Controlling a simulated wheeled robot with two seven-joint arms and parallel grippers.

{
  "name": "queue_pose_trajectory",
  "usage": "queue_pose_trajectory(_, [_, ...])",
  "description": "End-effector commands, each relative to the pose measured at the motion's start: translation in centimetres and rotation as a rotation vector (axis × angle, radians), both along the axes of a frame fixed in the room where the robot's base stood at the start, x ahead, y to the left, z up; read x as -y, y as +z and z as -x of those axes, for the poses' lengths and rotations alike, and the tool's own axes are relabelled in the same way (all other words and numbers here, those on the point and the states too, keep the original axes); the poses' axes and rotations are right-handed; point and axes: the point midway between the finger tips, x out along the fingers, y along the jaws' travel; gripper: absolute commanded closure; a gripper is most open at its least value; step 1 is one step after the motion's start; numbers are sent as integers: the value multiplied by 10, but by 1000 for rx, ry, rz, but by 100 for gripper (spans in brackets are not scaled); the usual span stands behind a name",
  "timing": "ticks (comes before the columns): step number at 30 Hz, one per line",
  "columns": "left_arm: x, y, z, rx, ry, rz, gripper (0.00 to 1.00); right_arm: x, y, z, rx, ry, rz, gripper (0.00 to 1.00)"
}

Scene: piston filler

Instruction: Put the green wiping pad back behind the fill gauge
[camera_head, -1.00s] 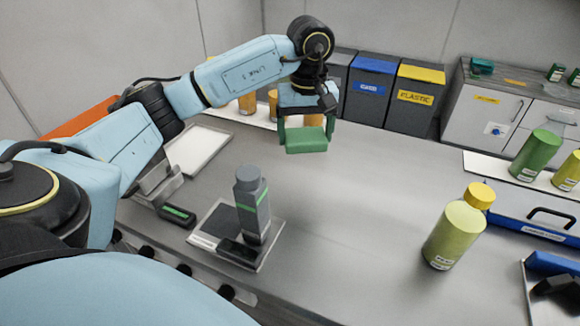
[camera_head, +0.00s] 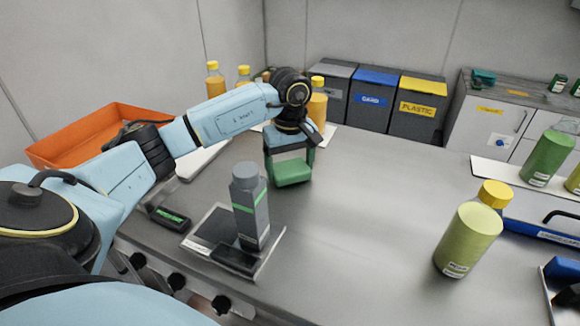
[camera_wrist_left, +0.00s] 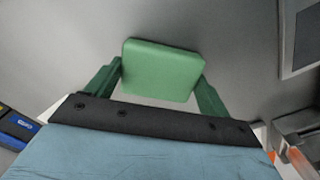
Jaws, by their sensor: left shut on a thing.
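The green wiping pad (camera_head: 291,174) is a rounded block held between the green fingers of my left gripper (camera_head: 289,164). The pad also shows in the left wrist view (camera_wrist_left: 160,70), spanning the gap between the fingers. The gripper is shut on it. A grey bottle-shaped piece with a green band, apparently the fill gauge (camera_head: 249,208), stands upright on a plate (camera_head: 205,231) at the front left of the bench. In the head view, the pad is beyond the gauge and to its right, apart from it. Its exact height above the bench is unclear. My right gripper is not in view.
A small dark block with a green label (camera_head: 170,217) lies left of the plate. An orange tray (camera_head: 75,140) is at the back left. Amber bottles (camera_head: 317,108) stand behind my gripper. A yellow-capped green bottle (camera_head: 468,236) stands at right. The middle bench is clear.

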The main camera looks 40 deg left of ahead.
Motion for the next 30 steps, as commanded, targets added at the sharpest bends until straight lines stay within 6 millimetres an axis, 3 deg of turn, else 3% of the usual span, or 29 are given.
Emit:
queue_pose_trajectory(12, [0, -5, 0, 3, 0, 0, 40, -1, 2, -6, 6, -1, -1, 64])
queue_pose_trajectory(13, [0, -4, 0, 3, 0, 0, 15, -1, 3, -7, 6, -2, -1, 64])
queue_pose_trajectory(17, [0, -4, 0, 2, 0, 0, 0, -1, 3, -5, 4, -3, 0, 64])
queue_pose_trajectory(27, [0, 0, 0, 2, 0, 0, 0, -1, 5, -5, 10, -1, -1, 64])
queue_pose_trajectory(30, [0, 18, -1, 7, 0, 0, 0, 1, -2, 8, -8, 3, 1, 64])
